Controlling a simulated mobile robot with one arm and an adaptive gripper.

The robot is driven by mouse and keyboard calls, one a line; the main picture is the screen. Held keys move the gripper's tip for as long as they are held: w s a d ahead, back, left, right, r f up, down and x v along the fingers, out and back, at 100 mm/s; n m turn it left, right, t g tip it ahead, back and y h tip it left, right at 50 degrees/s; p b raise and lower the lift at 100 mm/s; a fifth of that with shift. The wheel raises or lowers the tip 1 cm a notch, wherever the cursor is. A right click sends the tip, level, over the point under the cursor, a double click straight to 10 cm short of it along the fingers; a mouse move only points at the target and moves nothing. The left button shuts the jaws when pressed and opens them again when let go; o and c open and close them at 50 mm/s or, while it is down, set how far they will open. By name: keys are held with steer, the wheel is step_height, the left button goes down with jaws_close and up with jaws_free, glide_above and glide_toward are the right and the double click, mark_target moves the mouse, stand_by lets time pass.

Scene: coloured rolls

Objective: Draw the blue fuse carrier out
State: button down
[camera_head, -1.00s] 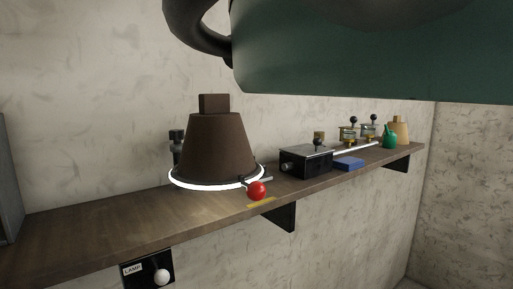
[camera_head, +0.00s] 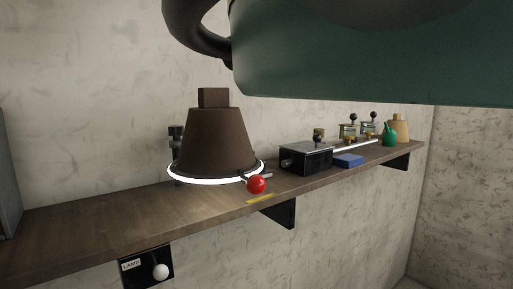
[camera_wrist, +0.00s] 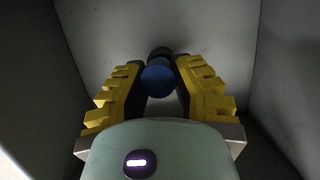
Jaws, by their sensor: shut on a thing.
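The blue fuse carrier (camera_wrist: 157,81) shows in the wrist view as a round blue end between the tips of my gripper (camera_wrist: 162,72). The yellow-and-black fingers are shut on it, one on each side. A dark round part (camera_wrist: 160,53) lies just beyond the blue end, towards a grey surface. How deep the carrier sits in it is hidden. The head view shows neither the gripper nor the carrier.
Grey walls (camera_wrist: 225,35) close in around my gripper on several sides. In the head view, a wooden shelf (camera_head: 90,222) holds a brown cone (camera_head: 214,140) on a glowing ring, a red ball (camera_head: 256,185), a black box (camera_head: 306,158) and smaller things. A lamp switch (camera_head: 160,271) hangs below.

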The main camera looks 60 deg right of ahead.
steer(key=shift+s+a, duration=0.3)
steer(key=shift+s, duration=0.5)
steer(key=shift+s+a, duration=0.3)
steer(key=shift+s, duration=0.45)
